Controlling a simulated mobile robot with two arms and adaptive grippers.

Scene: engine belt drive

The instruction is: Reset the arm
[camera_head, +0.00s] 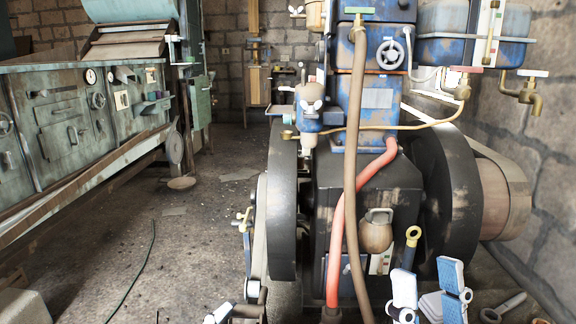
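My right gripper (430,291) is at the bottom right, in front of the engine. Its two white fingers with blue pads point up and stand apart, with nothing seen between them.
A red hose (337,235) and a brown hose (352,170) run down the engine's front. A second large wheel (460,195) stands on the right by the stone wall. A green-grey control cabinet (70,120) lines the left. The concrete floor (190,240) between is mostly open, with a thin cable.

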